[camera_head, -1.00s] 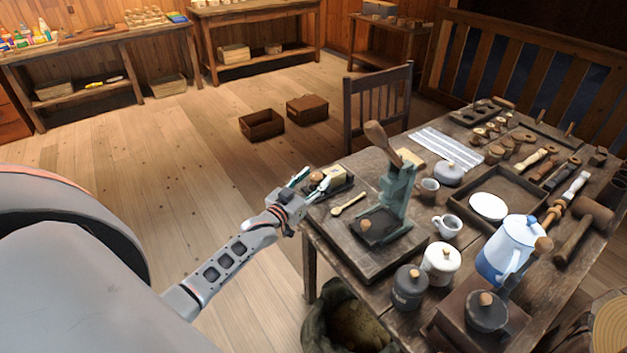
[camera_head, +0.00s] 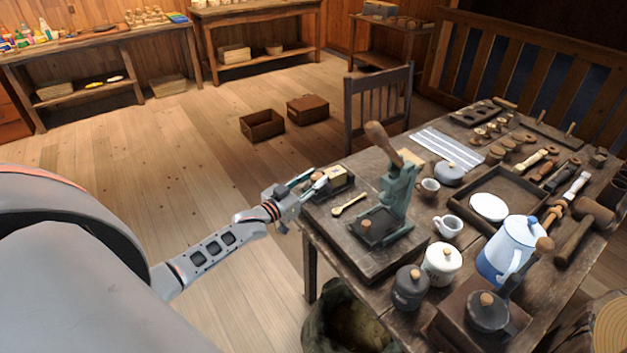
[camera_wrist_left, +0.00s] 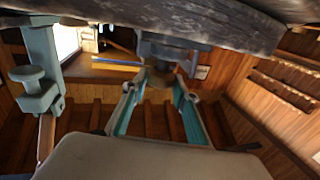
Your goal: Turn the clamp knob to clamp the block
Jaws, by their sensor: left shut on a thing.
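The clamp (camera_head: 343,186) is a dark fixture at the near left corner of the table, with a pale wooden block (camera_head: 337,172) in it. My left gripper (camera_head: 314,183) reaches in from the left and is shut on the clamp knob, which its fingers mostly hide in the head view. In the left wrist view the two teal-lined fingers (camera_wrist_left: 158,98) stand on either side of the brownish knob (camera_wrist_left: 158,82), below the grey clamp body (camera_wrist_left: 168,50). Whether the block is pressed tight cannot be told. My right gripper is not in view.
Lidded pots (camera_head: 442,263), cups and a blue-white coffee pot (camera_head: 508,250) crowd the table (camera_head: 365,170). The floor to the left is open.

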